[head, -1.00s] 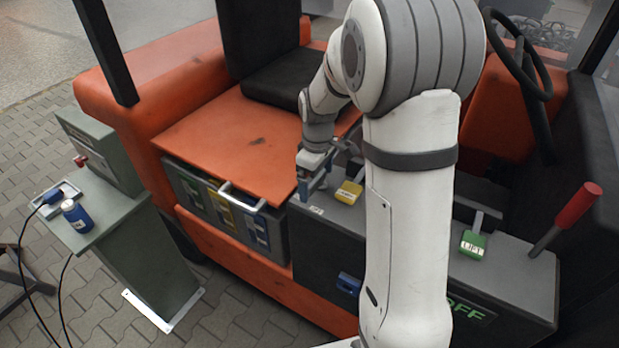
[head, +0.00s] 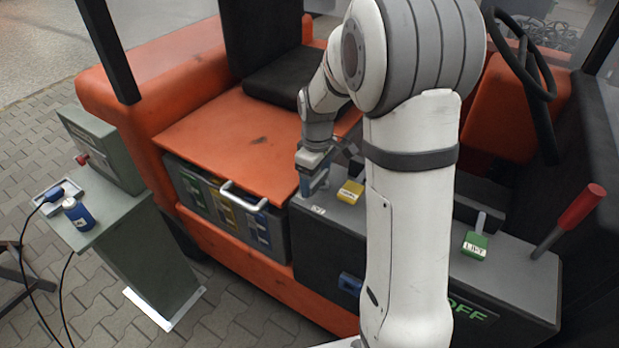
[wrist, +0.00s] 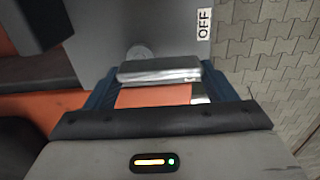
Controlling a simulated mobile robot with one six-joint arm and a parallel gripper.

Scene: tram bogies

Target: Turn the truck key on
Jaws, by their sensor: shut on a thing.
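The truck key shows in the wrist view as a flat silver grip (wrist: 160,70) beside a round lock (wrist: 139,53) on the grey panel (wrist: 178,28). My gripper (wrist: 158,80) is shut on the key, with a blue finger at each side of it. The key's shank is hidden. An OFF label (wrist: 204,24) is on the panel, up and to the right of the key. In the head view my gripper (head: 314,184) is down at the left end of the truck's grey console (head: 420,215); the key cannot be made out there.
A yellow-tagged lever (head: 351,191) stands close to the right of my gripper. A green LIFT tag (head: 475,245) and a red-handled lever (head: 580,207) are further right. The orange seat base (head: 235,130) is left.

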